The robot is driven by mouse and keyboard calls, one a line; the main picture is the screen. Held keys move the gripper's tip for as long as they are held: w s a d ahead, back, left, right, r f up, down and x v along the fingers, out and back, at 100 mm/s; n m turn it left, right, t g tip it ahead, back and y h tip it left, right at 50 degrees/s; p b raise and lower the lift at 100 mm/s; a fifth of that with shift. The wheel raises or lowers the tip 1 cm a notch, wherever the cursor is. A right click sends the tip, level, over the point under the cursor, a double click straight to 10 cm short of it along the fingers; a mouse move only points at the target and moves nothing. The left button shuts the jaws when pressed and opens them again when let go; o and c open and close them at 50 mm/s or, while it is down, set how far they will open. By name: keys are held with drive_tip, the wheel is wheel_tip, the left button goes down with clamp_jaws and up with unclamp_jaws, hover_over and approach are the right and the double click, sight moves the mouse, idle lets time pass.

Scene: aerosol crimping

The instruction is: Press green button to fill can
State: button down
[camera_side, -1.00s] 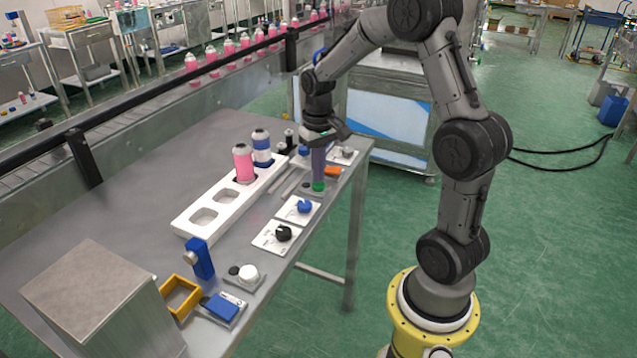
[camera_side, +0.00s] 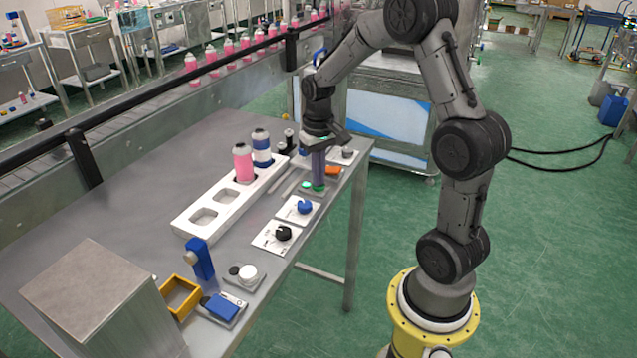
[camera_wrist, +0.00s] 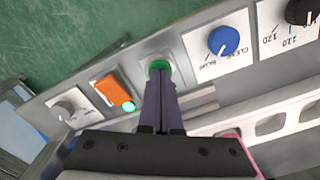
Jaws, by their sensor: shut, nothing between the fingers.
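The green button (camera_wrist: 158,65) sits on a grey plate between the orange switch and the blue dial in the wrist view. My gripper (camera_wrist: 159,76) is shut and empty, with its purple fingers pointing down at the button and covering its near part. In the side view my gripper (camera_side: 318,184) is low over the button's plate; I cannot tell whether the tips touch it. A bright green spot (camera_side: 306,185) shows just left of the fingertips. A pink can (camera_side: 243,163) and a blue-and-white can (camera_side: 262,147) stand upright in the white rack (camera_side: 190,222).
The orange switch (camera_wrist: 111,90) has a lit green lamp (camera_wrist: 128,107) beside it. A blue dial (camera_side: 305,207) and a black dial (camera_side: 284,233) lie along the table's right edge. A blue post (camera_side: 201,259), yellow frame (camera_side: 180,297) and large grey box (camera_side: 100,300) stand in front.

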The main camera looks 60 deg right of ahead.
wheel_tip(320, 180, up, 11)
idle(1.3)
drive_tip(key=shift+f, duration=0.1)
drive_tip(key=s+a+r+n+t, duration=0.3)
drive_tip(key=s+a+r, duration=0.2)
drive_tip(key=a+r, duration=0.5)
drive_tip(key=s+a+f+n+t, duration=0.2)
drive_tip(key=s+a+f, duration=0.5)
drive_tip(key=s, duration=0.4)
drive_tip(key=shift+a+n+t, duration=0.3)
drive_tip(key=shift+a+n, duration=0.2)
